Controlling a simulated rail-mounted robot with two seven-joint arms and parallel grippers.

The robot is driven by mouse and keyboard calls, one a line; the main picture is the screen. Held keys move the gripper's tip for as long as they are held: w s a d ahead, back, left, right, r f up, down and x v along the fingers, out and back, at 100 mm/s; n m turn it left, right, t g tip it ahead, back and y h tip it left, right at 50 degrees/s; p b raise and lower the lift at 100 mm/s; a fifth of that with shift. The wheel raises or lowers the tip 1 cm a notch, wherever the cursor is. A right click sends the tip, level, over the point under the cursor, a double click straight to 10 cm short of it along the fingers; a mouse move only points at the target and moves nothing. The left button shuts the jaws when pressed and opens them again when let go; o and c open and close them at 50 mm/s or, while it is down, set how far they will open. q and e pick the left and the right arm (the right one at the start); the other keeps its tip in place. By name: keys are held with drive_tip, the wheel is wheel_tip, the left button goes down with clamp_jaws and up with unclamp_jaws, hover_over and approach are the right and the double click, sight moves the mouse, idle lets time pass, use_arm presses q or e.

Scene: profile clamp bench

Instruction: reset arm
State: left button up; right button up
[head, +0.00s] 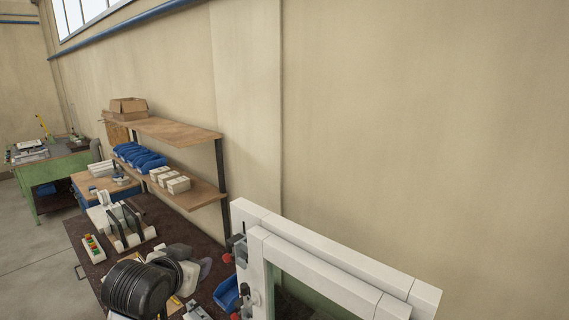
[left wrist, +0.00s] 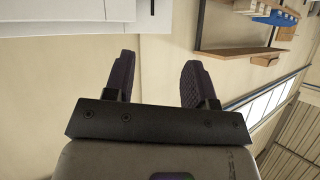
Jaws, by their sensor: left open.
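In the left wrist view my left gripper (left wrist: 158,82) is open, its two dark fingers well apart with nothing between them. Beyond the fingers is the plain beige wall, and the view is turned on its side. In the head view a dark ribbed arm part (head: 140,288) shows at the lower left; I cannot make out fingertips there. My right gripper cannot be made out in either view.
A white profile frame (head: 330,262) stands at the lower right of the head view. The dark bench (head: 80,232) holds a control box with buttons (head: 94,248) and a blue bin (head: 226,293). A wooden shelf (head: 178,132) stands behind, near the wall.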

use_arm(q)
drive_tip(key=s+f+g+p, duration=0.2)
drive_tip(key=s+f, duration=0.8)
drive_tip(key=s, duration=0.4)
drive_tip(key=s+a+f+n+g+y+p, duration=0.1)
drive_tip(key=s+f+g+p, duration=0.1)
drive_tip(key=s+f, duration=0.8)
drive_tip(key=s+a+f+g+p, duration=0.1)
drive_tip(key=s+f+g, duration=0.3)
drive_tip(key=s+f, duration=0.6)
drive_tip(key=shift+s+f+n+y+p, duration=0.3)
drive_tip(key=shift+s+y+p, duration=0.1)
drive_tip(key=shift+s, duration=4)
drive_tip(key=shift+a, duration=0.1)
